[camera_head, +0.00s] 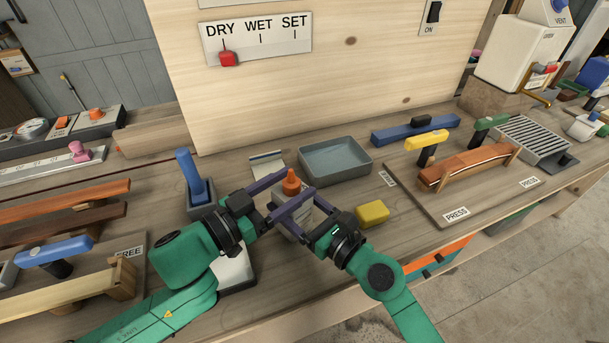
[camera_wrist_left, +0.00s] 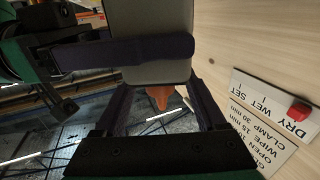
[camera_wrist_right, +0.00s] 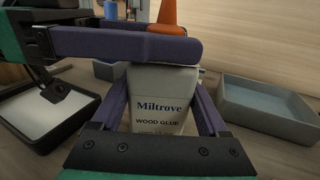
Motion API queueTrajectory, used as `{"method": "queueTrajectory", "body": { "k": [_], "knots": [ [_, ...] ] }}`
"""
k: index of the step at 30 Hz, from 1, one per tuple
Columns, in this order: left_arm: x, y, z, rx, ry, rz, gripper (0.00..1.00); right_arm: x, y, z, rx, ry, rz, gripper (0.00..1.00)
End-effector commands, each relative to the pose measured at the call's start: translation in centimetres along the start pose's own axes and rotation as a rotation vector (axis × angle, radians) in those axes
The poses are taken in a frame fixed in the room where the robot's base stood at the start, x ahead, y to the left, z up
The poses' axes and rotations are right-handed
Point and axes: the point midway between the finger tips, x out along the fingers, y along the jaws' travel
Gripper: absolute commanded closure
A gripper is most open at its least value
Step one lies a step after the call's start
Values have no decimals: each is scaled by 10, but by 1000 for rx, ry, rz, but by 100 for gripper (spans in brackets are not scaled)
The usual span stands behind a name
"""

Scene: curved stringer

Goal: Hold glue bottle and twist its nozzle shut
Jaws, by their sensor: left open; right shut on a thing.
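The glue bottle (camera_wrist_right: 160,90) is pale grey, labelled "Miltrøve WOOD GLUE", with an orange nozzle (camera_head: 291,183) on top. In the right wrist view it stands between the purple fingers of my right gripper (camera_head: 294,212), which is shut on its body. My left gripper (camera_head: 297,188) is open at the top of the bottle, one finger on each side of the nozzle. The left wrist view shows the nozzle (camera_wrist_left: 160,97) between these fingers, with a visible gap. In the head view the fingers hide much of the bottle body.
A grey tray (camera_head: 335,172) lies behind the bottle, and a yellow block (camera_head: 372,213) sits right of it. A blue-handled tool in a holder (camera_head: 201,198) stands left. A wooden panel (camera_head: 320,90) rises behind, its red slider (camera_head: 228,58) under DRY.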

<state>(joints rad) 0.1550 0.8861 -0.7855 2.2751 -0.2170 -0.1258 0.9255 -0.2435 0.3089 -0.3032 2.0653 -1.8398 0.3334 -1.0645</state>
Motion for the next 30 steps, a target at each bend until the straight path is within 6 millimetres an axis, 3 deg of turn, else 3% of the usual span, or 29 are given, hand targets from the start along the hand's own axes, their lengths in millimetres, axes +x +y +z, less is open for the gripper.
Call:
{"method": "queueTrajectory", "body": {
  "k": [6, 15, 21, 30],
  "knots": [
    [32, 0, -1, 2, 2, 2, 27, 0, 0, -1, 0, 2, 0, 100],
    [36, 0, 0, 2, 0, 1, 27, 0, 0, -1, 0, 2, 0, 100],
    [36, 0, 0, 2, 0, 1, 100, 0, 0, -1, 0, 2, 0, 100],
    [37, 2, 0, 5, -1, 27, 100, 0, 0, -1, 0, 2, 0, 100]
  ]
}}
